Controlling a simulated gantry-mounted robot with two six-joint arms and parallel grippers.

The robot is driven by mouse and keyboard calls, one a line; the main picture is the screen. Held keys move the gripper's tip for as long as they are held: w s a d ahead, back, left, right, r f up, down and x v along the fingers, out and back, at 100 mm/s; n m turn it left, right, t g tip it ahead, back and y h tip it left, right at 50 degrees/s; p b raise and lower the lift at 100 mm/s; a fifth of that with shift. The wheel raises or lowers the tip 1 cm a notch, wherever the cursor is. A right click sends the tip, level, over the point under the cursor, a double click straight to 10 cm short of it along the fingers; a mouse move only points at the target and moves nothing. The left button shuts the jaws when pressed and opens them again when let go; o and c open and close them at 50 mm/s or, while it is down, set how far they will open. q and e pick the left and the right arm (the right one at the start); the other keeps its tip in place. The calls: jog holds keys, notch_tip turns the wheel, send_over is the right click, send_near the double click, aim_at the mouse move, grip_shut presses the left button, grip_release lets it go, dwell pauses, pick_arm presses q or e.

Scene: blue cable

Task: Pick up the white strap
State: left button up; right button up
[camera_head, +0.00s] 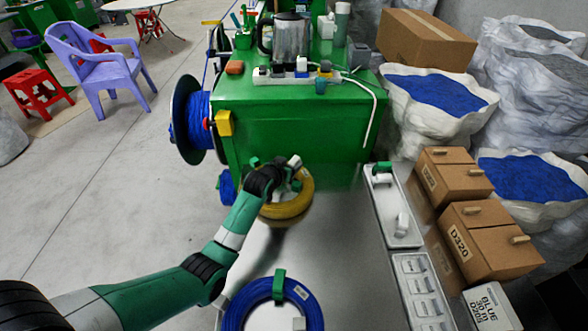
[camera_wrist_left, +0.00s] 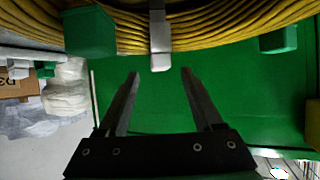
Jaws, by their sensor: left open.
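A white strap (camera_wrist_left: 158,40) wraps a yellow cable coil (camera_wrist_left: 215,36) in the left wrist view, its end hanging just below the coil. Green clips (camera_wrist_left: 90,32) grip the coil on both sides of it. My left gripper (camera_wrist_left: 161,74) is open and empty, its fingertips just short of the strap's lower end and on either side of it. In the head view, my left gripper (camera_head: 286,178) is over the yellow coil (camera_head: 290,207), beside the green cabinet, and hides part of the coil; the strap is hard to make out there. My right gripper is not in view.
The green cabinet (camera_head: 285,125) stands just behind the coil. A blue cable coil (camera_head: 240,303) lies at the front of the grey table (camera_head: 345,245). A white tray (camera_head: 403,228) and cardboard boxes (camera_head: 490,240) are to the right. The table between is clear.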

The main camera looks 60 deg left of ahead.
pick_arm(q)
jog(key=shift+b+x, duration=0.35)
jog(key=shift+x, duration=0.85)
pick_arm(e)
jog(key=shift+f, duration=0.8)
pick_arm(q)
grip_shut()
jog(key=shift+r, duration=0.15)
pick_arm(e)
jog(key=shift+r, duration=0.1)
pick_arm(q)
jog(key=shift+s+r+p, duration=0.1)
jog(key=shift+r+p, duration=0.2)
jog(key=shift+p, duration=0.15)
jog(key=r+p, duration=0.1)
jog(key=r, duration=0.1)
jog(key=d+r+p, duration=0.1)
jog(key=r+p, duration=0.1)
jog(key=shift+s+r, duration=0.1)
jog(key=shift+s, duration=0.05)
jog(key=s+d+r+p, duration=0.6)
jog(key=d+r+p, duration=0.2)
jog(key=d+p, duration=0.3)
jog(key=shift+d+p, duration=0.3)
jog(key=shift+p, duration=0.9)
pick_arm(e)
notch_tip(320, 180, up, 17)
